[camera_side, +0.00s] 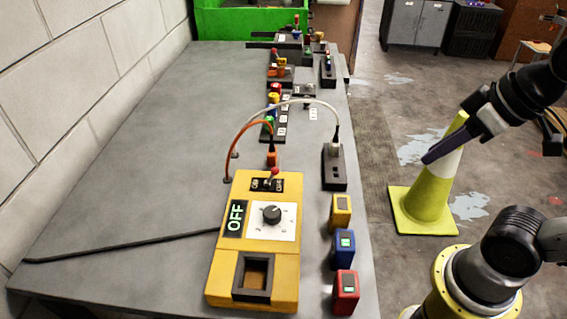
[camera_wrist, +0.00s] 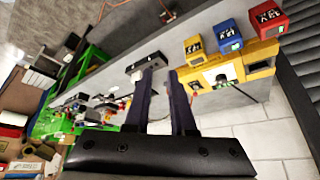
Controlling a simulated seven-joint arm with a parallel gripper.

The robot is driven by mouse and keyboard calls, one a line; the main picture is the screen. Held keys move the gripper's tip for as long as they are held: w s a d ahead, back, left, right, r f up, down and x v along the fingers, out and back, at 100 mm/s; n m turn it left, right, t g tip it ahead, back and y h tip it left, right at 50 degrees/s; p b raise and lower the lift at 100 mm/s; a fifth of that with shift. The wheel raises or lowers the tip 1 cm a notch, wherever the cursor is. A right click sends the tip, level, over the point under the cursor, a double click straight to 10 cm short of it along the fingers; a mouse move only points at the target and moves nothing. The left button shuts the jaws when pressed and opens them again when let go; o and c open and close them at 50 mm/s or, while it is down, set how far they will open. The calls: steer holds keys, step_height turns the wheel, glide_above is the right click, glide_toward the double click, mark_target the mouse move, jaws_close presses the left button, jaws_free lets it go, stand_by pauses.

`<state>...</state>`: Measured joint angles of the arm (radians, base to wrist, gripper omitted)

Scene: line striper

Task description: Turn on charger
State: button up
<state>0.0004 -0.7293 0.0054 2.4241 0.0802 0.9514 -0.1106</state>
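The yellow charger (camera_side: 228,262) lies on the grey table and shows "OFF" on a dark label (camera_side: 236,218). It has a black dial (camera_side: 271,214) on a white plate, a small red-tipped toggle switch (camera_side: 274,171) at its far end, and an empty-looking black-framed slot (camera_side: 254,277) at its near end. The charger also shows in the wrist view (camera_wrist: 262,54). My gripper (camera_side: 430,157) is raised to the right of the table, over the cone and apart from the charger. In the wrist view its two fingers (camera_wrist: 160,72) stand apart with nothing held between them.
A yellow battery (camera_side: 341,212), a blue one (camera_side: 343,250) and a red one (camera_side: 345,292) stand right of the charger. Orange and white cables arch behind it near a black socket block (camera_side: 334,168). More switches (camera_side: 282,70) lie farther back. A yellow-green cone (camera_side: 428,200) stands on the floor.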

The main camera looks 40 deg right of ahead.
steer(key=shift+g+y, duration=0.4)
steer(key=shift+y, duration=0.3)
steer(key=w+r, duration=0.1)
steer(key=w+a, duration=0.1)
steer(key=w, duration=0.1)
steer(key=w+a+r, duration=0.1)
steer(key=shift+w+a+r, duration=0.15)
steer(key=shift+w+r, duration=0.1)
steer(key=shift+r, duration=0.1)
jaws_close()
steer(key=w+a+f+g+y, duration=0.1)
steer(key=w+f, duration=0.1)
steer(key=w, duration=0.6)
steer(key=w+a+f+g+y, duration=0.1)
steer(key=w+f+g, duration=0.1)
steer(key=w, duration=0.6)
steer(key=shift+f+y, duration=0.25)
steer(key=shift+y, duration=0.15)
steer(key=shift+w, duration=0.1)
